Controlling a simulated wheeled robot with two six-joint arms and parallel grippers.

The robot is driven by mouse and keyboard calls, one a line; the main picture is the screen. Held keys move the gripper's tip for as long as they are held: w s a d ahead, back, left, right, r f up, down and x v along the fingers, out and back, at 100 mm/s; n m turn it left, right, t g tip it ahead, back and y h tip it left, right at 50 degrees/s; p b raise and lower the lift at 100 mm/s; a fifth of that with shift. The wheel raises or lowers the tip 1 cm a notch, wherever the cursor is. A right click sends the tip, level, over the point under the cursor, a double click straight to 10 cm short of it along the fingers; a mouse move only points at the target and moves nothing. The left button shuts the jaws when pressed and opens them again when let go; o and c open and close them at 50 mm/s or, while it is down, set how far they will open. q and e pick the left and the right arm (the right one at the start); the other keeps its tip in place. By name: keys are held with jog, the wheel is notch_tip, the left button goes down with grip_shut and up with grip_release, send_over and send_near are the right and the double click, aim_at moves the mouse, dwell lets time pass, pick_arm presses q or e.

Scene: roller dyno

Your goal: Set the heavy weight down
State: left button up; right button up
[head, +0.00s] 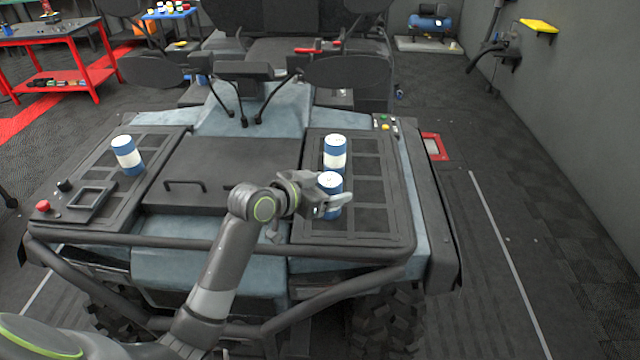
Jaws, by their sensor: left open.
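Three blue cylinders with white bands and white tops, the likely weights, stand on the vehicle's front racks. One weight (329,182) is on the right rack, at my left gripper (328,201). The gripper is open, its fingers beside the lower part of this weight; whether they touch it I cannot tell. A second weight (335,152) stands just behind it on the same rack (375,200). A third weight (127,156) stands on the left rack (150,150), slightly tilted in the picture. Which one is heavy does not show. My right gripper is not in view.
A dark hood panel with a handle (186,184) lies between the racks. A tubular bumper bar (220,242) runs along the front. A red button (43,206) is at the front left, and a small button panel (384,123) is behind the right rack. The right rack's front has free room.

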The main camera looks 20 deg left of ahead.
pick_arm(q)
jog(key=b+v, duration=0.1)
jog(key=v, duration=1.1)
jog(key=shift+r, duration=0.1)
